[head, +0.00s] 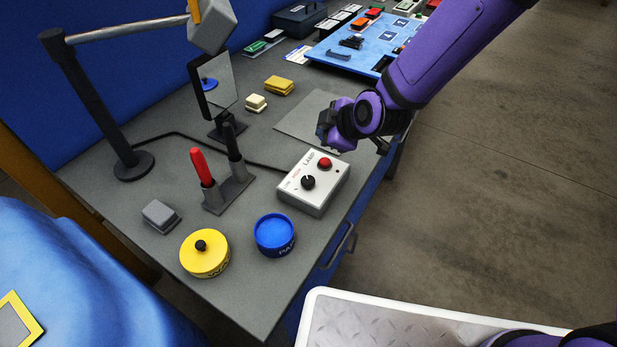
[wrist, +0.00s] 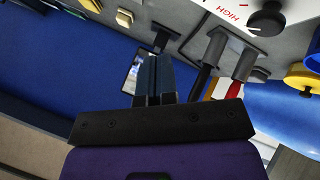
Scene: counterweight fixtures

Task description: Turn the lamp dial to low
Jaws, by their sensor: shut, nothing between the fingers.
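The lamp box (head: 314,183) is a pale box on the grey table, marked LAMP, with a black dial (head: 308,182) and a red button (head: 325,163) on top. In the wrist view the box (wrist: 285,8) shows at the top right with the word HIGH beside the black dial (wrist: 267,20). My gripper (head: 327,131) is above the table, behind and to the right of the box, apart from the dial. In the wrist view its fingers (wrist: 154,80) are together and empty.
A holder (head: 229,193) with red and black handles stands left of the box. A blue round container (head: 274,236) and a yellow lidded one (head: 205,254) stand in front. A mirror (head: 219,87), a lamp post (head: 90,103) and a blue tray (head: 345,55) are farther back.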

